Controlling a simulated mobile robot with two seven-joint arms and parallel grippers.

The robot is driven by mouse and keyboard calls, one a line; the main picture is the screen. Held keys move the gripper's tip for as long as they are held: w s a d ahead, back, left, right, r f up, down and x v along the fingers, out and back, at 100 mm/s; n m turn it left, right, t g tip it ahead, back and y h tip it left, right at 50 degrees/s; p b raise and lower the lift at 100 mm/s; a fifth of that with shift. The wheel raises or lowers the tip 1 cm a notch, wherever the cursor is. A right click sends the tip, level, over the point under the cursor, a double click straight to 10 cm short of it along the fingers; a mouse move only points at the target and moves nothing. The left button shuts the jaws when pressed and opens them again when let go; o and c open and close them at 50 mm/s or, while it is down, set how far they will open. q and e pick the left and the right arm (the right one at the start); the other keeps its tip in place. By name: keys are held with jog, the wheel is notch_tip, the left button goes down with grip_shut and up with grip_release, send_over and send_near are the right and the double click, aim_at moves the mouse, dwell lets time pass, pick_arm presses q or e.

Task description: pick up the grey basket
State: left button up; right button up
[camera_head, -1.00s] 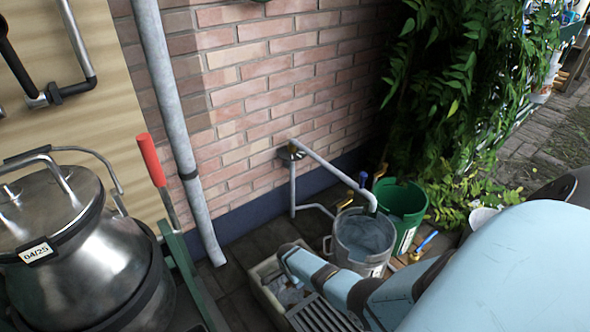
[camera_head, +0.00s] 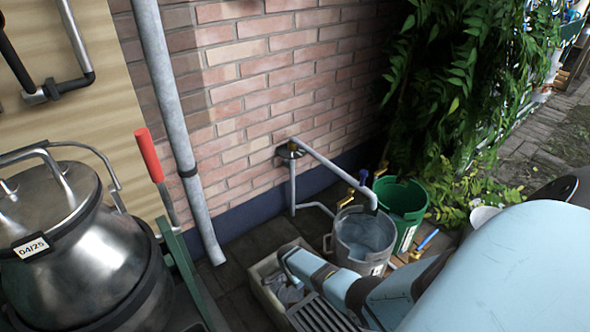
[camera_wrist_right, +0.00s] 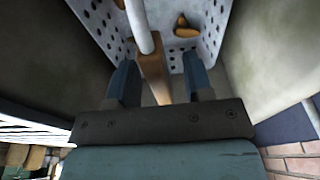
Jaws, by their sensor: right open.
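The grey basket (camera_wrist_right: 207,30) shows only in the right wrist view, as light grey walls full of round holes at the top of the picture. A brown, wood-coloured grip (camera_wrist_right: 154,72) on a pale rod (camera_wrist_right: 138,25) runs between the fingers of my right gripper (camera_wrist_right: 161,85). The gripper is open, with one finger on each side of the grip; contact cannot be told. A small brown object (camera_wrist_right: 186,28) shows among the basket walls. In the head view my right arm comes in from the right; its gripper and the basket cannot be made out. My left gripper is not in view.
In the head view a grey bucket (camera_head: 364,236) stands under a wall tap pipe, beside a green bucket (camera_head: 402,202). A metal churn (camera_head: 85,255) and a red-handled lever (camera_head: 148,155) stand left. A brick wall closes the back.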

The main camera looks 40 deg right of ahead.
grip_shut()
jog(key=shift+r, duration=0.1)
